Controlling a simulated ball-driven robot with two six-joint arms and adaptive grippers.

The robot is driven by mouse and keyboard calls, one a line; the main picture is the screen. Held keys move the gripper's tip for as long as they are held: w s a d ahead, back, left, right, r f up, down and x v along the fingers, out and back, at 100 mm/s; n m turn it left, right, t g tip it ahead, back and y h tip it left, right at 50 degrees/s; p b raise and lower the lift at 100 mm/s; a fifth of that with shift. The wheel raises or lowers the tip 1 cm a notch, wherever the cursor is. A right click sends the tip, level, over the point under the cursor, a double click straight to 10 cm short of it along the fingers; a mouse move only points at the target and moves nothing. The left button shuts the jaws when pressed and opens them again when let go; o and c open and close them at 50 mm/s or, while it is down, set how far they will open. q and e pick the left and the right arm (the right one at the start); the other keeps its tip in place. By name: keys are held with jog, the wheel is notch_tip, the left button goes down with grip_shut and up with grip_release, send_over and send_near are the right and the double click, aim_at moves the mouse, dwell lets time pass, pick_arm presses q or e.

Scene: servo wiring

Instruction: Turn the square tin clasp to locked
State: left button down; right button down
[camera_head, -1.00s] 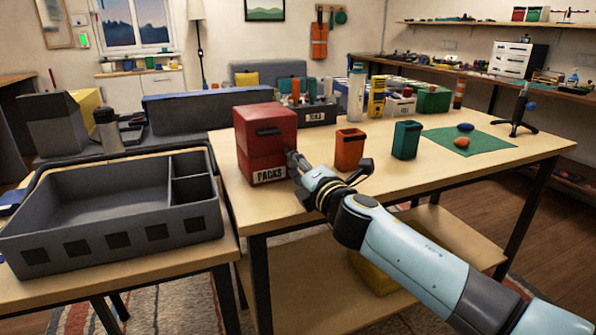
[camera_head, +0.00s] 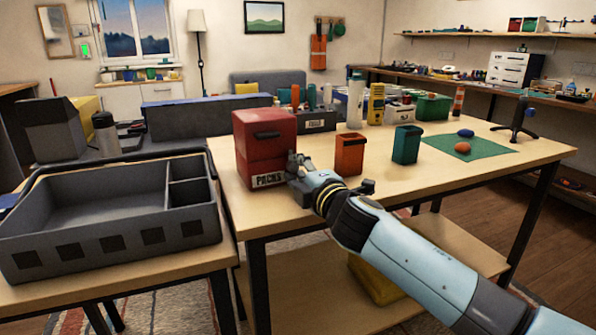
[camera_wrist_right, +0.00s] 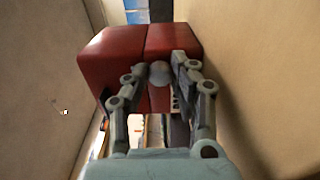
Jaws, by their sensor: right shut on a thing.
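My right gripper (camera_head: 294,163) is at the tin's right side. In the right wrist view, the red tin (camera_wrist_right: 112,58) appears turned sideways, with a seam across it. A small round grey clasp knob (camera_wrist_right: 159,72) is on it by the seam. The fingers of my right gripper (camera_wrist_right: 160,82) are shut on this clasp. Its exact angle is hard to tell. My left gripper is not in view.
An orange bin (camera_head: 349,155) and a green bin (camera_head: 406,145) stand right of the tin. A green mat (camera_head: 485,153) lies further right. A grey divided tray (camera_head: 110,235) is on the left table. The table's front edge is below my right arm.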

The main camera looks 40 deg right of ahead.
jog(key=shift+f, duration=0.1)
jog(key=c, duration=1.1)
grip_release()
jog(key=shift+s, duration=0.1)
jog(key=s+a, duration=0.2)
jog(key=s, duration=0.9)
jog(key=shift+s, duration=0.35)
